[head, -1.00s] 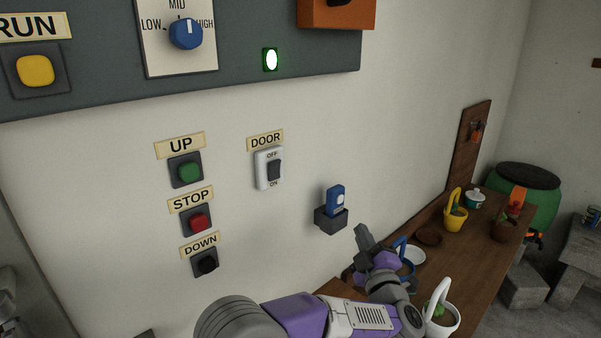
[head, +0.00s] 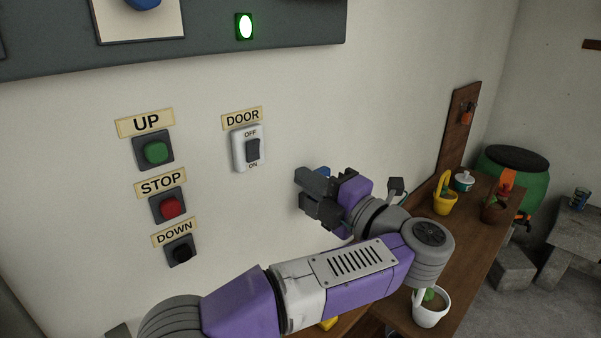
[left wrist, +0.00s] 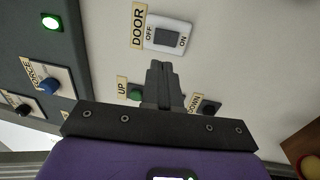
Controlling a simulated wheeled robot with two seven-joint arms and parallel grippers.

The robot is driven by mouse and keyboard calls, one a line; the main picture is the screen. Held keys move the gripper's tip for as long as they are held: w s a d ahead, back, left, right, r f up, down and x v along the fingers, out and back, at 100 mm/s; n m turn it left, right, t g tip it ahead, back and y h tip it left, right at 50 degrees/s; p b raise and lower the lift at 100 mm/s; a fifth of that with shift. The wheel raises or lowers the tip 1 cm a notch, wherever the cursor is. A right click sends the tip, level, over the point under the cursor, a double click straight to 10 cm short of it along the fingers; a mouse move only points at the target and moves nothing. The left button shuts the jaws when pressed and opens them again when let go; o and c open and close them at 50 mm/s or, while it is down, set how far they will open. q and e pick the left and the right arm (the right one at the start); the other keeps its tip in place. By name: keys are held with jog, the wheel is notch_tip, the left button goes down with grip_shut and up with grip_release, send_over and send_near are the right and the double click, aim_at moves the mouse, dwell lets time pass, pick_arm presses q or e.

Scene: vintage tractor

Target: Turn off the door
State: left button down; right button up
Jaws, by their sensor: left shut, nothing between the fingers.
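The DOOR switch (head: 248,148) is a white plate with a dark rocker on the wall, with OFF printed above and ON below. A cream DOOR label (head: 242,118) sits over it. In the left wrist view the switch (left wrist: 168,37) lies just beyond the fingertips, turned sideways. My left gripper (head: 303,190) is shut and empty, to the right of and slightly below the switch, apart from it. The shut fingers (left wrist: 160,70) point towards the switch in the wrist view. My right gripper is not in view.
Green UP (head: 155,152), red STOP (head: 168,206) and black DOWN (head: 180,251) buttons are left of the switch. A grey panel with a lit green lamp (head: 244,27) is above. A wooden bench (head: 462,235) with pots stands at right.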

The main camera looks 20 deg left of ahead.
aim_at(256, 146)
pick_arm(q)
jog(key=p+x, duration=0.1)
jog(key=x, duration=1.1)
jog(key=shift+d, duration=0.1)
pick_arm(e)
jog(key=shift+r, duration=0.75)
